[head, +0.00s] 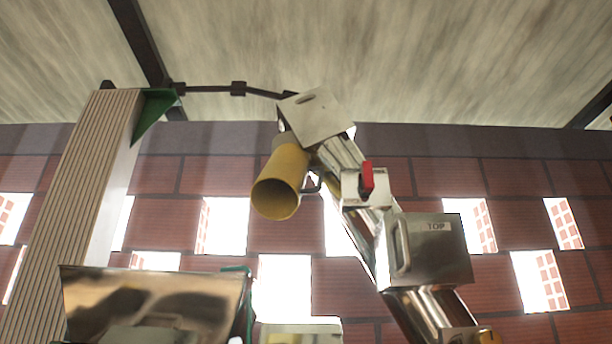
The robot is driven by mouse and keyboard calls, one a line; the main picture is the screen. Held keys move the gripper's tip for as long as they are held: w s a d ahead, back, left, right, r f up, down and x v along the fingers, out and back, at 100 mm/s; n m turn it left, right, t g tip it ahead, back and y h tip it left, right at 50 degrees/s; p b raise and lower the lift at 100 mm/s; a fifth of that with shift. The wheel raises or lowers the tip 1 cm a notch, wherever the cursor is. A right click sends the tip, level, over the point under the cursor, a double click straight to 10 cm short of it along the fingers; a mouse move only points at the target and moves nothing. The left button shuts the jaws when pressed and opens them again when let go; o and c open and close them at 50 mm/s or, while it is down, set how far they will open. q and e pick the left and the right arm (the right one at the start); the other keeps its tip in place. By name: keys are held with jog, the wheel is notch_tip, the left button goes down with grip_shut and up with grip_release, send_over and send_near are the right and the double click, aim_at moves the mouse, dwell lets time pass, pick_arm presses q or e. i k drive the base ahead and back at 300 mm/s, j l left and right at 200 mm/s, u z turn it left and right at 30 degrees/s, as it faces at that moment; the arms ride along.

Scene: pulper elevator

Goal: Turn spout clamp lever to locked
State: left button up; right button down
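A small red lever (367,178) stands upright on a metal bracket (351,188) on the slanted steel elevator tube (345,153). It looks like the spout clamp lever, though no label on it can be read. A yellow spout (279,182) hangs below the box-like metal head (318,116) of the tube, its round open end facing toward me and down. Neither of my grippers is in view, and nothing touches the lever.
A metal box marked TOP with a handle (402,245) sits on the tube below the lever. A shiny metal hopper (155,304) is at lower left, beside a ribbed pale column (68,220). A dark rod (238,88) runs to the tube head. A brick wall with openings stands behind.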

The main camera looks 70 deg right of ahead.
aim_at(366, 185)
jog(key=k, duration=0.6)
jog(key=z, duration=1.7)
